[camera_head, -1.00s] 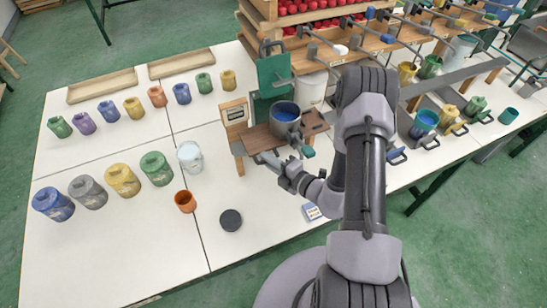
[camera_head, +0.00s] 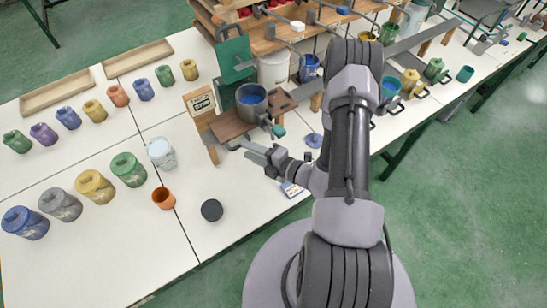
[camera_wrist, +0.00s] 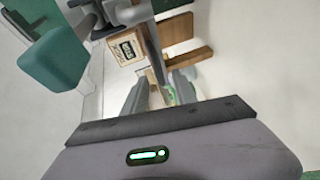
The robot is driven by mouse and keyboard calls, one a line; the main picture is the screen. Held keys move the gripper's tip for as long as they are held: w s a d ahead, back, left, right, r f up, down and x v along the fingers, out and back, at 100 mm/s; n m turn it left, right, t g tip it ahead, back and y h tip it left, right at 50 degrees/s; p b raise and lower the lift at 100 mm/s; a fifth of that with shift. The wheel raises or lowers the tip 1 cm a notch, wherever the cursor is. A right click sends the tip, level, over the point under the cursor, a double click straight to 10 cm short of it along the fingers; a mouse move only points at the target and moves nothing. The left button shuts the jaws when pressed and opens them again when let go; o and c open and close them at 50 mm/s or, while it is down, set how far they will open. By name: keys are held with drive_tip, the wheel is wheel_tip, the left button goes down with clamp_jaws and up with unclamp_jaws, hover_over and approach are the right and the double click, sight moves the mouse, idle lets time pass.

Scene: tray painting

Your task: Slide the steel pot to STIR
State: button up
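The steel pot (camera_head: 252,100) holds blue paint and stands upright on a brown wooden board (camera_head: 230,124). Its handle with a teal grip (camera_head: 278,131) points toward me; a large teal block (camera_wrist: 55,60) at the left of the wrist view looks like that grip. A wooden sign (camera_head: 202,103) stands at the board's left; its lettering is too small to read, also in the wrist view (camera_wrist: 126,48). My gripper (camera_head: 254,151) is in front of the board, below and left of the grip, apart from it. In the wrist view my fingers (camera_wrist: 162,87) are apart, with nothing held.
A green upright panel (camera_head: 234,58) stands behind the pot. A white jar (camera_head: 161,153), an orange cup (camera_head: 163,198) and a black disc (camera_head: 212,210) are on the white table to the left. A blue disc (camera_head: 313,140) lies right of my gripper. The table's front is mostly clear.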

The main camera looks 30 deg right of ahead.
drive_tip(key=p+v, duration=0.1)
drive_tip(key=v, duration=1.2)
drive_tip(key=shift+p, duration=0.3)
